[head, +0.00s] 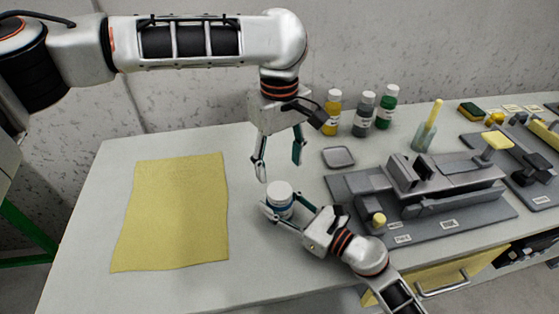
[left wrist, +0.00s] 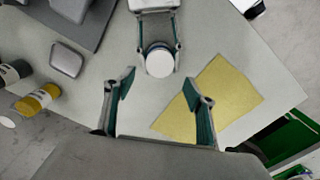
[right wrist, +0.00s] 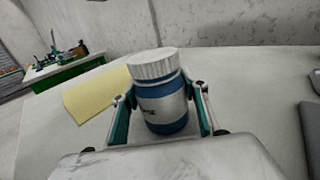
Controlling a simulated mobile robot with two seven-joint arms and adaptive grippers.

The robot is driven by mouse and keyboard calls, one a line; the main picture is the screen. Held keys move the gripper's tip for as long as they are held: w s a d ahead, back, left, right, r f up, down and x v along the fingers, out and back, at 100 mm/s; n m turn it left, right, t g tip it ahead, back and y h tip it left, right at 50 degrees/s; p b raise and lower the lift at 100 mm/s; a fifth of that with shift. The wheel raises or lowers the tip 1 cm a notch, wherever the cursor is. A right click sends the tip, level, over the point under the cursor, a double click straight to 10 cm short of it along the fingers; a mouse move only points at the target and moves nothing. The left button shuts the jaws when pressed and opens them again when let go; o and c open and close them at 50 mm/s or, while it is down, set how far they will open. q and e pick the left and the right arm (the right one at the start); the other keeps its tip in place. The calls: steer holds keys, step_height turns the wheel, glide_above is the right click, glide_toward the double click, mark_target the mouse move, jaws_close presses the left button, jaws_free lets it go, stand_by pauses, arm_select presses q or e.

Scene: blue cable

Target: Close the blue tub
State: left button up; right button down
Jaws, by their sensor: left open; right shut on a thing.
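The blue tub (head: 279,207) stands upright on the table, a small jar with a blue band, a printed label and a white ribbed lid (right wrist: 153,63) on top. In the right wrist view the tub (right wrist: 163,107) sits between my right gripper's fingers. My right gripper (head: 281,212) is shut on the tub's body from the right side. My left gripper (head: 279,170) is open and empty, pointing down above the tub and slightly behind it. In the left wrist view the round white lid (left wrist: 159,62) shows from above, beyond the open left fingertips (left wrist: 160,88). Whether the lid is fully tightened I cannot tell.
A yellow cloth (head: 172,211) lies flat at the left. A small grey tray (head: 339,157) and a grey fixture board (head: 470,222) lie to the right. Several bottles (head: 362,113) stand at the back. The table between cloth and tub is clear.

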mark_target(280, 190)
stand_by(0.3)
arm_select(q)
steer(key=shift+f, duration=4)
